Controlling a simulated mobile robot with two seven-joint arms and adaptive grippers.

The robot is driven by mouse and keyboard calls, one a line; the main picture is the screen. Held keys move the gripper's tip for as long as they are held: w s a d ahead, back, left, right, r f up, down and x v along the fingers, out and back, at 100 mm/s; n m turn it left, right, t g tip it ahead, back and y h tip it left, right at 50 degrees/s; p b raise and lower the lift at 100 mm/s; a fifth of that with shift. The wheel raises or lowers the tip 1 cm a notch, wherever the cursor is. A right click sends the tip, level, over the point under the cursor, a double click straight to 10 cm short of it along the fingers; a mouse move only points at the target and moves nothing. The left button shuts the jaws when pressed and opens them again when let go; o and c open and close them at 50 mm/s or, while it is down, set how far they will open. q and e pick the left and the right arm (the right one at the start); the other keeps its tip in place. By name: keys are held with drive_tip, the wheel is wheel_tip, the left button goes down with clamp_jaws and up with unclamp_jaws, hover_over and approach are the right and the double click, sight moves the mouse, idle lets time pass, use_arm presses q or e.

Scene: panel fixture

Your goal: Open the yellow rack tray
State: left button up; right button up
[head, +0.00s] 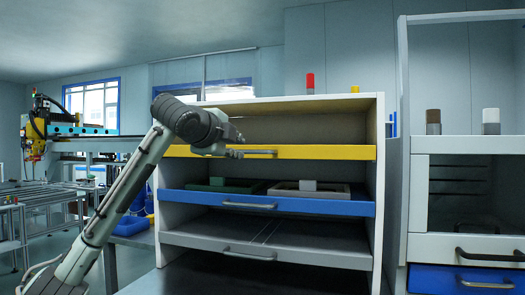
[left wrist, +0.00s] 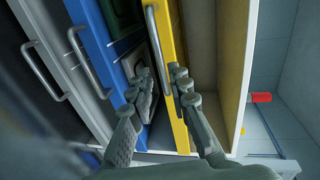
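The yellow rack tray (head: 330,153) is the top tray of a white rack, with a metal bar handle (head: 262,152) on its front. My left gripper (head: 238,146) is at the left end of this handle. In the left wrist view the gripper (left wrist: 160,88) is open. Its two fingers lie on either side of the handle (left wrist: 153,35), near the handle's lower end in that picture, and the yellow front (left wrist: 174,120) shows behind them. I cannot tell whether the fingers touch the bar. My right gripper is not in view.
Below are a blue tray (head: 330,207) holding shallow boxes and a grey tray (head: 330,252), both with bar handles. A red cylinder (head: 310,83) and a small yellow block (head: 355,89) stand on the rack top. A cabinet (head: 470,190) stands at the right.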

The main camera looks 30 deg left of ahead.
sight(247, 151)
use_arm(q)
drive_tip(key=p+x, duration=0.1)
drive_tip(key=x, duration=0.6)
drive_tip(key=shift+w, duration=0.25)
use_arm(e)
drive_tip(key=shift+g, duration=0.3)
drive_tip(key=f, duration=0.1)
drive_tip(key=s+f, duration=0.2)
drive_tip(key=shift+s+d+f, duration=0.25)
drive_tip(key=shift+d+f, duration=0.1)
use_arm(q)
clamp_jaws()
